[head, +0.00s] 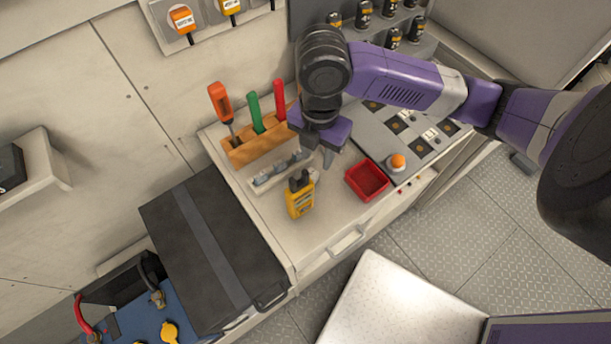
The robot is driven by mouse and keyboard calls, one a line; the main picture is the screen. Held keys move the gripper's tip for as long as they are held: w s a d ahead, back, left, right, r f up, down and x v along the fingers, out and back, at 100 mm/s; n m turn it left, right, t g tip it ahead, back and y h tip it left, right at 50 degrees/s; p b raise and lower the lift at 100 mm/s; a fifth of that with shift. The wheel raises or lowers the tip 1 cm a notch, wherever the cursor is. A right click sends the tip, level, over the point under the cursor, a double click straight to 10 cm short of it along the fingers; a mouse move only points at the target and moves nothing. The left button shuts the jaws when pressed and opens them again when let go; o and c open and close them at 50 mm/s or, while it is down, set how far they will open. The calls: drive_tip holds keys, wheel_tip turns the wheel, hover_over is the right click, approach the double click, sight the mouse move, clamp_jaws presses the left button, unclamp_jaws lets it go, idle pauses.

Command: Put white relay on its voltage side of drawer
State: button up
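I cannot pick out the white relay for certain. Small white pieces (430,134) sit among dark and yellowish squares on the grey panel (378,141) at the right of the counter, too small to identify. The drawer front (322,258) with its pale handle (348,241) is below the counter's front edge and looks closed, so its inside and any voltage sides are hidden. My gripper (322,155) points down over the counter, between the wooden tool block and the panel. Its fingers are partly hidden by the wrist, and I see nothing held.
A wooden block (262,147) holds upright tools. A black case (214,250) is at left.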

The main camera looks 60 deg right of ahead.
sight(314, 170)
drive_tip(key=f, duration=0.4)
drive_tip(key=f+p, duration=0.1)
drive_tip(key=f, duration=0.1)
drive_tip(key=shift+w+a+f, duration=0.2)
drive_tip(key=shift+w+f, duration=0.05)
drive_tip(key=shift+f, duration=0.1)
drive_tip(key=shift+c, duration=0.3)
clamp_jaws()
